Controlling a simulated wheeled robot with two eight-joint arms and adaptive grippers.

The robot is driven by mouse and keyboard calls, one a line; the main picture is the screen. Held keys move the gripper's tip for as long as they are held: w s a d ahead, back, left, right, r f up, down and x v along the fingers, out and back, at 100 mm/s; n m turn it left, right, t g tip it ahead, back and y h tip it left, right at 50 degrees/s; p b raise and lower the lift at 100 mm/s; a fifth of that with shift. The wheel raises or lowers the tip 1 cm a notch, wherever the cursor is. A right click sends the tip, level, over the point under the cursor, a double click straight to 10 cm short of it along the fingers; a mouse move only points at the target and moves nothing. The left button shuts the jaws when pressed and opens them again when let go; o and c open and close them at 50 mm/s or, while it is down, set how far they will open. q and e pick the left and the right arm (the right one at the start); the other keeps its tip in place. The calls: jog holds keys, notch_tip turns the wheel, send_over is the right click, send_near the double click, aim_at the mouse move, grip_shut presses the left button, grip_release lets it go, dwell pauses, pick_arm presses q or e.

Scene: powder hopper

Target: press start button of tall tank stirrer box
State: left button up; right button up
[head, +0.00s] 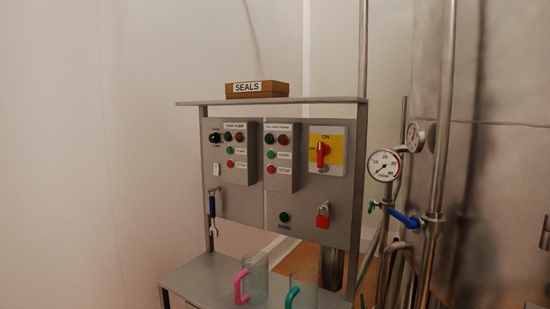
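A grey control panel (240,205) stands on a frame in the middle of the head view. On it, the right one of two grey button boxes is the stirrer box (283,183); its small top label seems to read tall tank stirrer. This box has a green lamp and a dark red lamp on top, a green start button (271,154) with a START label beside it, and a red stop button (271,169) below. Neither of my grippers is in view. Nothing covers the box.
The tank pump box (236,154) sits close on the left with similar buttons. A yellow-backed red rotary switch (323,154) is on the right. A red padlock (322,215) and a wrench (212,212) hang below. Jugs with pink (241,287) and teal handles stand on the lower shelf. Pipes and gauges (384,166) stand right.

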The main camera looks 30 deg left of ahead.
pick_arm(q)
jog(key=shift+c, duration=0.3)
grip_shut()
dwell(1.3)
